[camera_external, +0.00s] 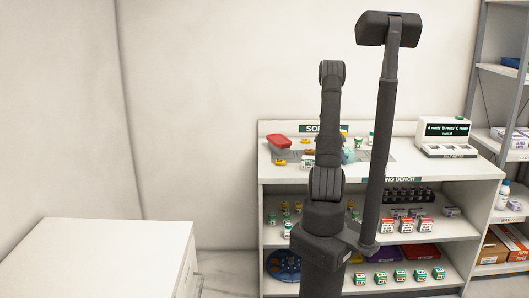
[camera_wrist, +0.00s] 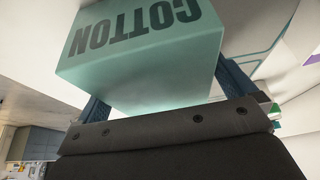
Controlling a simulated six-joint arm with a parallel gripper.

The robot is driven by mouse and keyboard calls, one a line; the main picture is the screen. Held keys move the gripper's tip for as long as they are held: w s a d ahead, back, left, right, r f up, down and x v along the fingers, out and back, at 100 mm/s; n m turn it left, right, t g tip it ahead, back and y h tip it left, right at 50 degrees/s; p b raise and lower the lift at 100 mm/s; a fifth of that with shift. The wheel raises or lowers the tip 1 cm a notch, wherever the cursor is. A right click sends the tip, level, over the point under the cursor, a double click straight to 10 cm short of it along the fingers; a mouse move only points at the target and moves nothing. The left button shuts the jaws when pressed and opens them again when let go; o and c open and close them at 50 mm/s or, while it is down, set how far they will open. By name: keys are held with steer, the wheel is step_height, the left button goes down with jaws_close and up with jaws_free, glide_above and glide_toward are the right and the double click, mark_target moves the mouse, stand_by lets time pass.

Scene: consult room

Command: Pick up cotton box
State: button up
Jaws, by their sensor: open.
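The cotton box (camera_wrist: 150,45) is a pale teal box with COTTON in dark letters, upside down in the wrist view. It fills the upper middle of that view, close to my gripper (camera_wrist: 166,95). My gripper's two dark blue fingers stand on either side of the box's near end, one at left and one at right. The jaws are open, and I cannot tell whether either finger touches the box. In the external view my arm hides the gripper, and I cannot clearly make out the cotton box there.
A white bench (camera_external: 410,172) with shelves stands behind my arm. On its top are a red-lidded container (camera_external: 279,142), small yellow items and a white display device (camera_external: 446,138). Small boxes and bottles fill the shelves below. A bare white cabinet (camera_external: 95,255) is at left; a grey rack is at right.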

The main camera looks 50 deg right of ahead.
steer(key=c, duration=1)
steer(key=shift+c, duration=0.2)
steer(key=shift+r, duration=0.1)
